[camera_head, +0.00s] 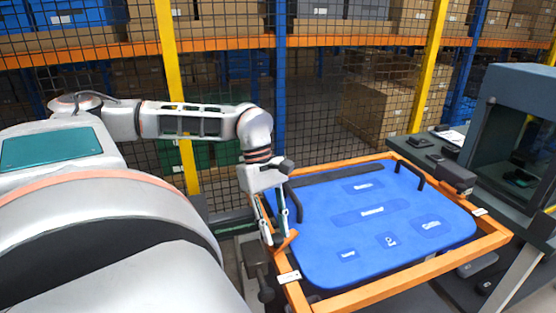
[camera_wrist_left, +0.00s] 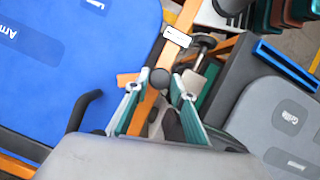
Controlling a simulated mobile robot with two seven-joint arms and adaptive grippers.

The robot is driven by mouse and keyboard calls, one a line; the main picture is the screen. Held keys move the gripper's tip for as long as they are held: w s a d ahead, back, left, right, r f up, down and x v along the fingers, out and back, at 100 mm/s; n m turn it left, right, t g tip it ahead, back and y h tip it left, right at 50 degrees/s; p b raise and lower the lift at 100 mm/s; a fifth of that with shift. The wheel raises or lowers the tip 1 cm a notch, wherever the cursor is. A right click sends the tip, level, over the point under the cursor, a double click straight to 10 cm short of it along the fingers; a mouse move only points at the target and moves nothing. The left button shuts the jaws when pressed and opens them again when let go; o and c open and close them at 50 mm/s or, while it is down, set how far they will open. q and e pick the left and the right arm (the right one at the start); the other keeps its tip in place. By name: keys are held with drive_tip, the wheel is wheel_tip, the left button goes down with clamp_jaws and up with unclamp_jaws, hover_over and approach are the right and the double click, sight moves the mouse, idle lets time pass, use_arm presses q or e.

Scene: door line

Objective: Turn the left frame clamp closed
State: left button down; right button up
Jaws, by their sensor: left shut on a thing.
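A blue door panel (camera_head: 320,260) lies in an orange frame (camera_head: 380,290). The left frame clamp (camera_head: 287,241) shows as a short orange lever at the frame's left edge. My left gripper (camera_head: 275,238) comes down onto it from above, its fingers on either side of the lever. In the left wrist view a dark round knob (camera_wrist_left: 160,78) lies between the fingertips of my left gripper (camera_wrist_left: 158,98), with an orange piece (camera_wrist_left: 128,79) beside it. The gripper is shut on the clamp; the fingers hide part of it. My right gripper is not in view.
Black handles (camera_head: 408,170) stand up from the panel. A dark grey block (camera_head: 458,179) sits at the frame's right corner, beside a bench with a grey cabinet (camera_head: 520,110). A mesh fence with yellow posts (camera_head: 428,75) stands behind. A grey panel (camera_wrist_left: 275,120) shows in the wrist view.

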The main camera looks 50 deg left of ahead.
use_arm(q)
drive_tip(key=c, duration=1.7)
unclamp_jaws()
drive_tip(key=v, duration=1.2)
